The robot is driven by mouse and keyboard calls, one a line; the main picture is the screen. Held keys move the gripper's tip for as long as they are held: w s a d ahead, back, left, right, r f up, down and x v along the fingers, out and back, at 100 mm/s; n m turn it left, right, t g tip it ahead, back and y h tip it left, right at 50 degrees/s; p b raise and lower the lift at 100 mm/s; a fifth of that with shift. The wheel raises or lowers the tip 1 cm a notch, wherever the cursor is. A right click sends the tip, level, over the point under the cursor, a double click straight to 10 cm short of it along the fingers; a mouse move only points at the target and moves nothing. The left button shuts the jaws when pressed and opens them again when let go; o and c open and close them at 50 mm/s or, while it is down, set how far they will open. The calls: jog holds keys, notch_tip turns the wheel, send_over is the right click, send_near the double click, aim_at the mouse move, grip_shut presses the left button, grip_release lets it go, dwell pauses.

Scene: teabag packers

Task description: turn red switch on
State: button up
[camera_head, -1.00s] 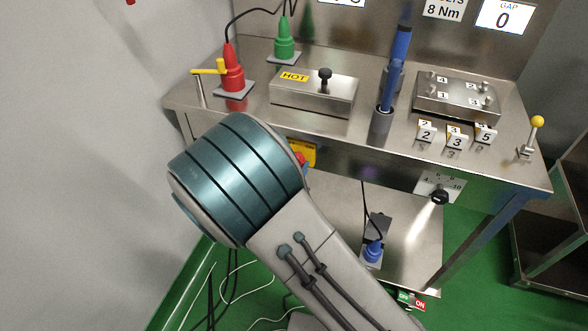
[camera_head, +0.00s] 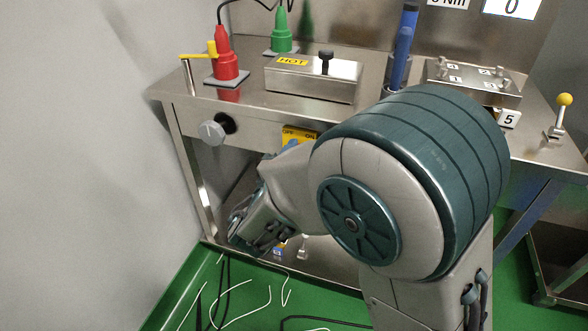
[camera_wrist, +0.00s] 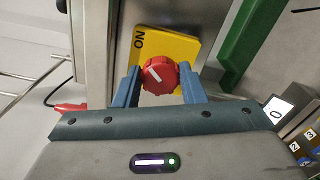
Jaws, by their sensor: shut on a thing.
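The red switch (camera_wrist: 160,76) is a round knob with a white line, on a yellow plate (camera_wrist: 165,44) with ON lettered near its upper left in the wrist view. The knob's line slants; I cannot tell exactly which mark it points at. My gripper (camera_wrist: 159,70) has its two blue fingers on either side of the knob, shut on it. In the head view the yellow plate (camera_head: 300,131) sits on the bench front, marked OFF on the left and ON on the right. There my arm hides the red knob and most of my gripper.
The steel bench top (camera_head: 240,103) carries a red plug (camera_head: 225,62), a green plug (camera_head: 281,33) and a box marked HOT (camera_head: 312,80). A grey knob (camera_head: 211,133) is on the bench front. A yellow-tipped lever (camera_head: 564,100) stands at right. Cables lie on the green floor (camera_head: 235,300).

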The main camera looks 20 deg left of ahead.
jog(key=shift+a+m+b, duration=0.1)
jog(key=shift+m+b, duration=0.4)
jog(key=shift+b, duration=0.05)
jog(key=o, duration=1)
jog(key=shift+s, duration=0.1)
jog(key=s+a+p, duration=0.1)
jog(key=s+p, duration=0.1)
jog(key=s, duration=1.1)
jog(key=shift+s, duration=0.35)
